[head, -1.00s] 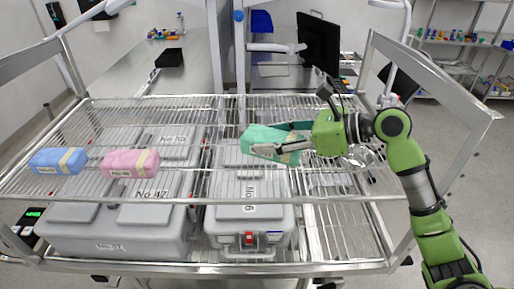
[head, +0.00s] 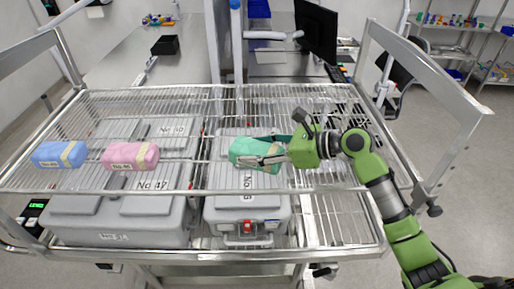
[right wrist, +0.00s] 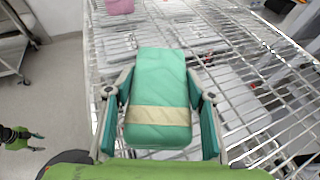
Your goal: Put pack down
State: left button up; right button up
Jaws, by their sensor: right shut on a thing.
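A green pack (head: 250,151) with a beige band is over the wire top shelf (head: 330,130) of the cart, right of the pink pack. My right gripper (head: 268,152) is shut on it from the right. In the right wrist view the same pack (right wrist: 160,95) lies between the two fingers (right wrist: 160,122), its band near me. I cannot tell whether its underside touches the wires. A small green and black part at the left edge of the right wrist view seems to be my left gripper (right wrist: 28,136); its fingers are too small to read.
A blue pack (head: 60,155) and a pink pack (head: 130,157) lie on the left part of the shelf. Grey lidded boxes (head: 118,222) stand on the shelf below. Metal side rails (head: 425,75) bound the cart.

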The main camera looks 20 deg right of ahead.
jog(key=o, duration=1.3)
jog(key=b+v, duration=0.3)
jog(key=v, duration=0.8)
jog(key=shift+f+b, duration=0.1)
jog(key=shift+b, duration=0.2)
jog(key=shift+s+d+r, duration=0.25)
jog(key=shift+d+r, duration=0.1)
